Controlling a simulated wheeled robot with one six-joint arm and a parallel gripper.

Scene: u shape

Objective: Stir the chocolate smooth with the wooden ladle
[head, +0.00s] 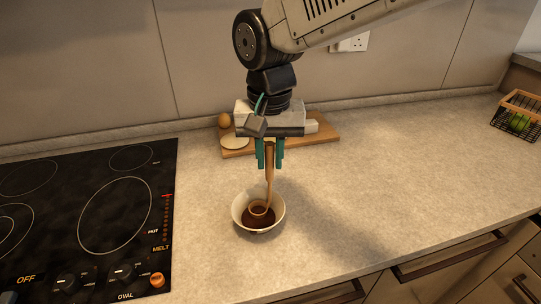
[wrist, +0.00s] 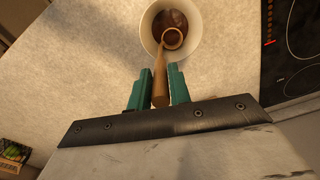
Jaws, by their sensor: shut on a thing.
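A white bowl (head: 279,221) stands on the counter, to the right of the hob, with dark brown chocolate (head: 260,223) in its bottom. The wooden ladle (head: 269,188) is upright with a slight tilt, its round head down in the bowl at the chocolate. My gripper (head: 269,155) is above the bowl, its green fingers shut on the ladle's handle. In the wrist view my gripper (wrist: 160,96) holds the handle (wrist: 160,80) between the fingers, and the ladle's head (wrist: 172,39) lies inside the bowl (wrist: 150,22). Whether the head touches the bottom is hidden.
A black hob (head: 80,215) lies to the left, close to the bowl. A wooden board (head: 315,137) with an egg (head: 224,120) and a pale round thing (head: 233,142) is behind my gripper. A wire basket (head: 517,118) stands far right. The counter right of the bowl is clear.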

